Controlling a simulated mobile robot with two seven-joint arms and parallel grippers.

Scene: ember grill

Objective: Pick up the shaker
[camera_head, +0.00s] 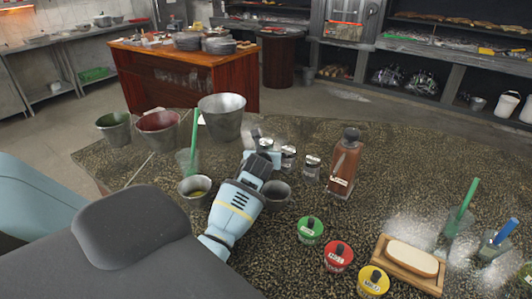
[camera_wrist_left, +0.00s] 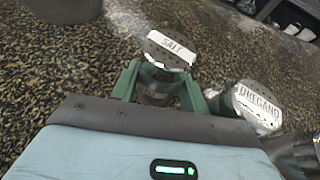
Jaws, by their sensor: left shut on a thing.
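The salt shaker (camera_wrist_left: 170,52), with a silver lid marked SALT, stands between the green fingers of my left gripper (camera_wrist_left: 160,85) in the left wrist view. The fingers are shut on its body below the lid. In the head view my left gripper (camera_head: 262,156) reaches over the dark speckled counter, and the shaker is mostly hidden behind it. I cannot tell whether the shaker is off the counter. The oregano shaker (camera_wrist_left: 257,107) stands close to the right of the gripper in the wrist view. My right gripper is not in view.
More shakers (camera_head: 311,168) and a brown sauce bottle (camera_head: 345,163) stand right of the gripper. Small metal cups (camera_head: 277,196) sit beside it, and a metal bucket (camera_head: 222,117) stands behind. Green, red and yellow pots (camera_head: 338,257) and a wooden tray (camera_head: 428,284) are at front right.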

